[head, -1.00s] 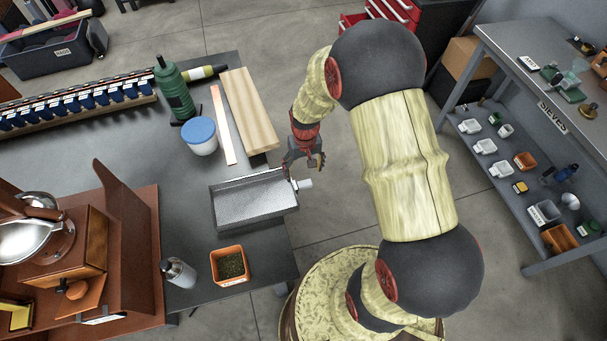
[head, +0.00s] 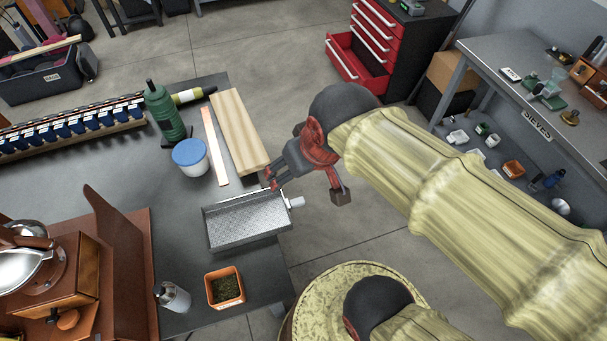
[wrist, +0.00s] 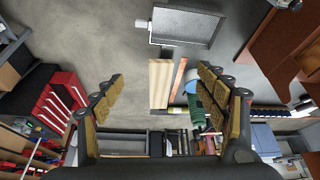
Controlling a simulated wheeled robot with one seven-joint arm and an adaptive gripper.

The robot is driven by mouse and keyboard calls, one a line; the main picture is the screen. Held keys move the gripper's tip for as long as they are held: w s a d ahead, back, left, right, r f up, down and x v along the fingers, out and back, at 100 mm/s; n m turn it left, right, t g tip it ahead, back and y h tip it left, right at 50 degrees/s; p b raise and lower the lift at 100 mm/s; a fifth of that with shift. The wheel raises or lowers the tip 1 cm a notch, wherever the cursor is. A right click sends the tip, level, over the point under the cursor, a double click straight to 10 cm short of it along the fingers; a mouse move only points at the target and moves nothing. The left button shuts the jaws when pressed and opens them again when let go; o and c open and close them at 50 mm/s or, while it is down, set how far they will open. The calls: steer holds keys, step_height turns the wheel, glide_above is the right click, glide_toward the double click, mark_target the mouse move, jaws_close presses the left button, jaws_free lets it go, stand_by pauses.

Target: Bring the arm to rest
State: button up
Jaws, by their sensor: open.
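My arm (head: 420,165) reaches in from the right in the head view, bent across the floor beside the dark table. My gripper (head: 274,182) is at the table's right edge, close to the handle end of a metal tray; whether it touches anything there I cannot tell. In the wrist view my gripper (wrist: 160,105) has its two padded fingers spread wide with nothing between them in its grasp. The metal tray (wrist: 185,25) shows at the top of the wrist view, beyond the fingertips.
A red drawer cabinet (head: 375,45) has a drawer open.

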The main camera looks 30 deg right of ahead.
steer(key=shift+s+a+r+t, duration=0.15)
steer(key=shift+s+r, duration=0.15)
steer(key=shift+s, duration=0.4)
steer(key=shift+s+a+r+t, duration=0.15)
steer(key=shift+s+r, duration=0.1)
steer(key=shift+s, duration=0.45)
steer(key=shift+d, duration=0.1)
